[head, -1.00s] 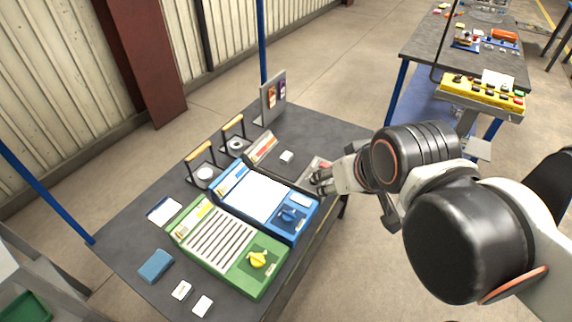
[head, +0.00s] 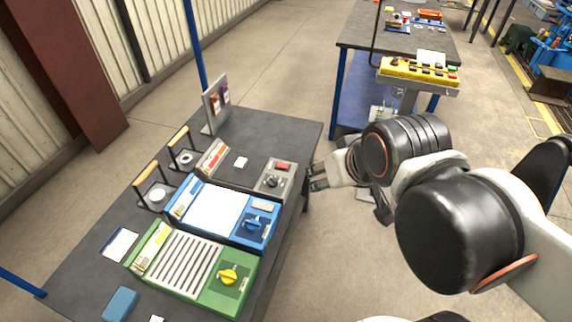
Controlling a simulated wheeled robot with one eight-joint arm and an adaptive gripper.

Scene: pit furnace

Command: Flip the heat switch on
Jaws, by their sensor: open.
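No label reading "heat" can be made out, so I cannot tell which control is the heat switch. A grey control box (head: 266,190) with a dark knob (head: 272,181) and a red part (head: 283,166) sits at the right edge of the dark table. A blue unit (head: 183,214) with a blue knob (head: 252,223) and a green unit (head: 211,296) with a yellow knob (head: 228,276) lie nearer. My gripper (head: 313,178) is open and empty, just right of the grey box beyond the table edge, with a gap between them.
Two orange-handled stands (head: 146,175) and an upright picture board (head: 217,103) stand along the table's (head: 262,125) far left side. A yellow button panel (head: 418,71) stands on a post at the upper right. Another workbench (head: 360,37) is behind it.

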